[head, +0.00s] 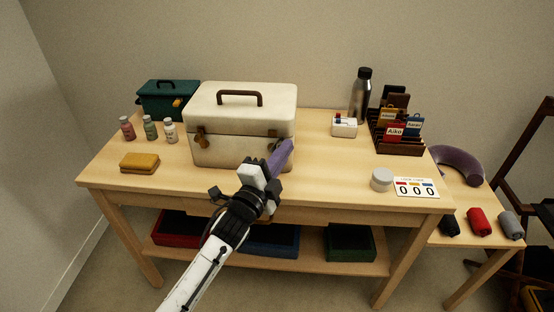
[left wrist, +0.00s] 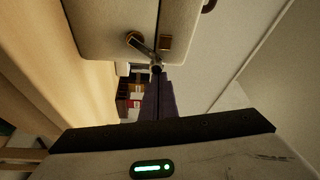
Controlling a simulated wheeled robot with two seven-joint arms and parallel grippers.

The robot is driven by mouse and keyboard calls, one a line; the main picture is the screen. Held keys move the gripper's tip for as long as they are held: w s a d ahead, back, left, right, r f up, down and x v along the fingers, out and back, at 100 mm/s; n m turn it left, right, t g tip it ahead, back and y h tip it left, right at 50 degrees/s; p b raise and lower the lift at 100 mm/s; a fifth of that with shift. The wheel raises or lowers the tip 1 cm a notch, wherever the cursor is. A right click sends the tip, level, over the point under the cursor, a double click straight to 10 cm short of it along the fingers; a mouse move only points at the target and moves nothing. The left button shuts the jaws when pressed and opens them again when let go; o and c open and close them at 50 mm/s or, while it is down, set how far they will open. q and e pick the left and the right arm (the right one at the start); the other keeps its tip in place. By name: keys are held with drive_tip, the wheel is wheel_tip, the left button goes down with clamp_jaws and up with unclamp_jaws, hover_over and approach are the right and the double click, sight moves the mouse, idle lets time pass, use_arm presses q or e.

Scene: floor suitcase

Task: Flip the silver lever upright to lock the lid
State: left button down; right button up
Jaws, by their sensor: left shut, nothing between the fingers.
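The cream case (head: 240,152) stands on the table with its lid (head: 215,98) down and brown handle on top. The silver lever (left wrist: 144,47) shows in the left wrist view, on a round brass pivot (left wrist: 131,38) on the case front. It slants away from the pivot, neither clearly flat nor clearly upright. A brass plate (left wrist: 166,43) sits beside it across the lid seam. My left gripper (head: 287,147), with purple fingers, is shut and empty at the case's right front. Its fingertips (left wrist: 158,74) are at the lever's free end; contact is unclear. My right gripper is out of view.
A second brass latch (head: 201,140) is on the case's left front. Small bottles (head: 150,127) and a yellow cloth (head: 140,162) lie left. A white box (head: 344,127), steel bottle (head: 361,96), card rack (head: 398,147) and round tin (head: 381,179) stand right.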

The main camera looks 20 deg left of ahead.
use_arm(q)
drive_tip(key=s+a+f+n+t+b, duration=0.1)
drive_tip(key=s+n, duration=0.3)
drive_tip(key=s, duration=0.6)
drive_tip(key=shift+s+a+y, duration=0.25)
drive_tip(key=shift+a+y, duration=0.15)
drive_tip(key=shift+a, duration=0.35)
drive_tip(key=shift+f, duration=0.15)
